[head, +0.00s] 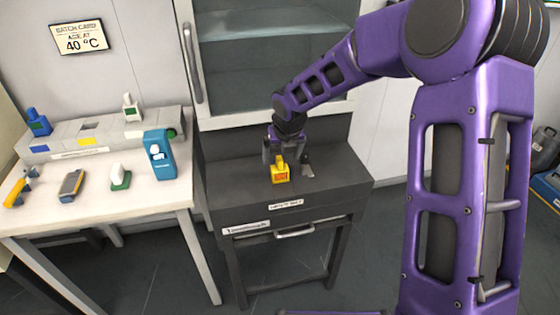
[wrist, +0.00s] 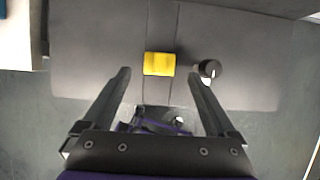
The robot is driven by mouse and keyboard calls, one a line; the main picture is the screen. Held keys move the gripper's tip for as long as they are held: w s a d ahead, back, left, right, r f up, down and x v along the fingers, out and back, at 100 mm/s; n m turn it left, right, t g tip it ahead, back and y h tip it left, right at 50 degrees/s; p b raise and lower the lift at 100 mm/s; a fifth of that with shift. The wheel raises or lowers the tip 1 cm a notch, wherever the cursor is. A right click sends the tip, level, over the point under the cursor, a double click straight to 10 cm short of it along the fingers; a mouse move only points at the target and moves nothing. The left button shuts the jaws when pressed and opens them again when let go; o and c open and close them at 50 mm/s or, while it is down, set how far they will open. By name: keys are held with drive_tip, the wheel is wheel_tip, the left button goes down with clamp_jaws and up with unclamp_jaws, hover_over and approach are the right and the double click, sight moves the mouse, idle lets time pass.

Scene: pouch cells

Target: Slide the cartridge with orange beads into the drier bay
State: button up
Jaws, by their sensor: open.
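A small yellow block with an orange-red front patch (head: 280,174) stands upright on the dark bench; beads cannot be made out on any piece. My gripper (head: 285,152) is open just behind or above it in the head view. In the wrist view the yellow block (wrist: 159,63) shows between and just beyond the spread fingertips (wrist: 159,75), touching neither finger. A grey ledge with coloured tiles (head: 60,150) runs along the back of the white table. Blue (head: 38,123) and white-and-green (head: 132,108) pieces stand on it. I cannot tell which place is the drier bay.
The white table (head: 150,193) holds a teal holder (head: 158,165), a white piece on a green base (head: 120,178), a handheld device (head: 72,183) and a yellow tool (head: 18,190). A glass-fronted cabinet (head: 195,70) rises behind the dark bench (head: 235,180).

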drive_tip(key=p+v, duration=0.1)
drive_tip(key=v, duration=0.4)
drive_tip(key=shift+r, duration=0.25)
drive_tip(key=shift+d, duration=0.1)
